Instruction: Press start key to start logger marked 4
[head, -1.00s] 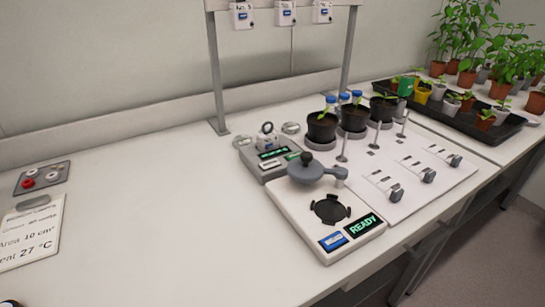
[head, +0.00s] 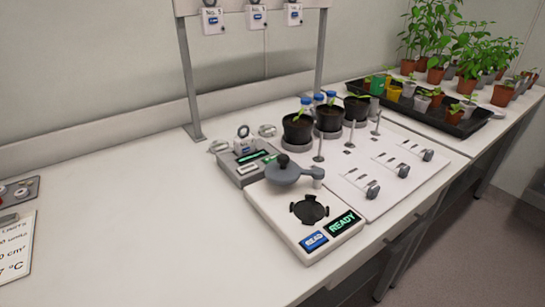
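Three small white loggers with blue keys hang from the rack at the top: a left one (head: 212,21), a middle one (head: 257,18) and a right one (head: 294,15). Their "No." labels are too small to read surely. A white device with a ring on top (head: 244,146) sits on a grey dock (head: 232,171) with a green display; any number on it cannot be read. A white instrument (head: 293,233) has a blue READ key (head: 314,241) and a green READY display (head: 342,223). Neither of my grippers is in view.
A white board (head: 415,166) with posts and clips lies to the right, with potted seedlings (head: 298,128) at its back. A black tray (head: 455,127) of pots stands beyond. A control panel (head: 19,191) and a card (head: 15,248) are at left. The table's front left is clear.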

